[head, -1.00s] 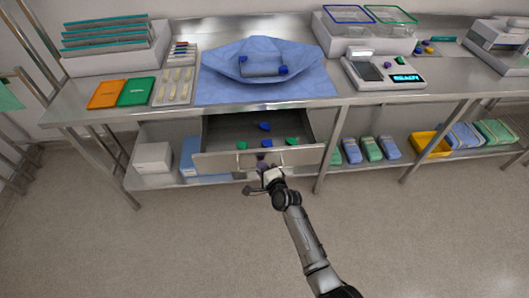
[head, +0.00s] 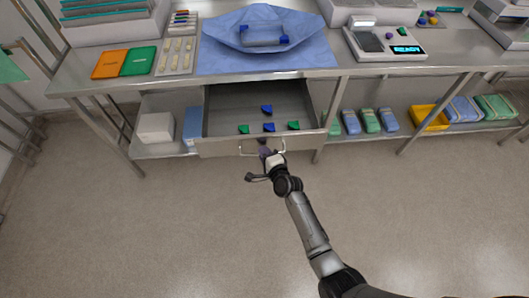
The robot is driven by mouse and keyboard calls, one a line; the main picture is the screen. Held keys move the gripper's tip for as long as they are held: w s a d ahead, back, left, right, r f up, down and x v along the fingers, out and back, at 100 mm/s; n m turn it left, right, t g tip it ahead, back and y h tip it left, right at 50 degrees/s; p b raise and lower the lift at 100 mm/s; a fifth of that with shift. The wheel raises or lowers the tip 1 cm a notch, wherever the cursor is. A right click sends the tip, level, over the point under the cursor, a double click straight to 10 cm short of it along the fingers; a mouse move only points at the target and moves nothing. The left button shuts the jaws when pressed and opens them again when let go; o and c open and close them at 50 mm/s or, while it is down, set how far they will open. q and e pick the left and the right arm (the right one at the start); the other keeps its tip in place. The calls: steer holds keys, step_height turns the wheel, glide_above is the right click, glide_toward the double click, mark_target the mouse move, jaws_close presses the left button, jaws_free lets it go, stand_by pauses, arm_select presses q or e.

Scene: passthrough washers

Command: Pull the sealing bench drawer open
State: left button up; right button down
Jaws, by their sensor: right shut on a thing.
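The sealing bench drawer (head: 222,149) is pulled well out from under the steel bench top. Its interior shows, with several small blue and green pieces on its floor. The drawer front carries a metal bar handle (head: 283,148). My right gripper (head: 265,151) is at the middle of the handle and shut on it; its fingers partly hide the bar. My right arm reaches up from the lower right. My left gripper is not in view.
The bench top (head: 120,83) holds a blue wrap (head: 213,54) with a tray-like item, orange and green folders, and a scale (head: 385,42). The lower shelf holds a white box (head: 155,128), blue and green packs and a yellow bin (head: 428,117). The floor in front is clear.

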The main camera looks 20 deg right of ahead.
steer(key=c, duration=1.2)
jaws_free()
steer(key=s+r+p, duration=0.1)
steer(key=s, duration=0.3)
steer(key=s+p, duration=0.1)
steer(key=s, duration=0.4)
steer(key=s+r+p, duration=0.1)
steer(key=s, duration=0.3)
steer(key=shift+s+d+r, duration=0.25)
steer(key=shift+d+r, duration=0.05)
steer(key=shift+d, duration=0.1)
